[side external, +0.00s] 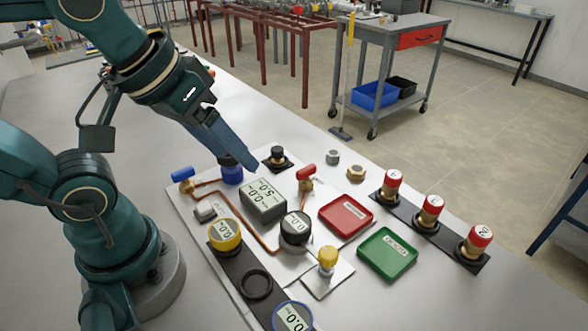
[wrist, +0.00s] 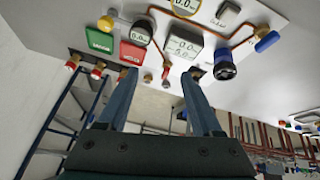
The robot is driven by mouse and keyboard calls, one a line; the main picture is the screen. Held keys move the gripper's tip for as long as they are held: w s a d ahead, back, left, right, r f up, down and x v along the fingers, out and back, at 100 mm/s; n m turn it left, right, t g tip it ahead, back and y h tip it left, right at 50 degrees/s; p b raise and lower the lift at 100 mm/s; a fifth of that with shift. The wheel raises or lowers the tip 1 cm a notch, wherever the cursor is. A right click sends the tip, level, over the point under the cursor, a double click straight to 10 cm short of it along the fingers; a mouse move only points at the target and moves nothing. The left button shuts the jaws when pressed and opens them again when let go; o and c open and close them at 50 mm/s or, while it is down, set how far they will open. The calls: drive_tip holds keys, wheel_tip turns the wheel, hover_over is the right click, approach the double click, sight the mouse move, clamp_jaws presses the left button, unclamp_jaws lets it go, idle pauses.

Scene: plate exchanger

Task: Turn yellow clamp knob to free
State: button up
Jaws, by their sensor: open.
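The yellow clamp knob (side external: 328,260) stands upright on a brass post on a small pale plate, at the front of the panel in the side view. In the wrist view a small yellow and brass part (wrist: 107,22) near the top left appears to be this knob. My gripper (side external: 252,168) is open and empty over the back of the panel, near the blue cylinder and well apart from the yellow knob. Its two fingers (wrist: 160,78) are spread in the wrist view, with nothing between them held. The knob's turn marking is too small to read.
A grey display box (side external: 264,200), a dark gauge (side external: 296,228) and a red-handled valve (side external: 306,176) stand between gripper and knob. Red (side external: 346,214) and green (side external: 388,252) trays lie right of the knob. Several red-topped brass fittings (side external: 431,210) stand farther right.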

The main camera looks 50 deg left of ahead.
drive_tip(key=w+d+r+n+g, duration=0.1)
drive_tip(key=w+d+n, duration=0.1)
drive_tip(key=w, duration=0.2)
drive_tip(key=g, duration=0.5)
hover_over(329, 252)
drive_tip(key=shift+n, duration=0.3)
drive_tip(key=f, duration=0.9)
drive_tip(key=shift+w, duration=0.2)
drive_tip(key=shift+s+d+f+y, duration=0.1)
drive_tip(key=shift+s+f+y, duration=0.05)
drive_tip(key=shift+f+y, duration=0.2)
drive_tip(key=shift+f, duration=2.3)
clamp_jaws()
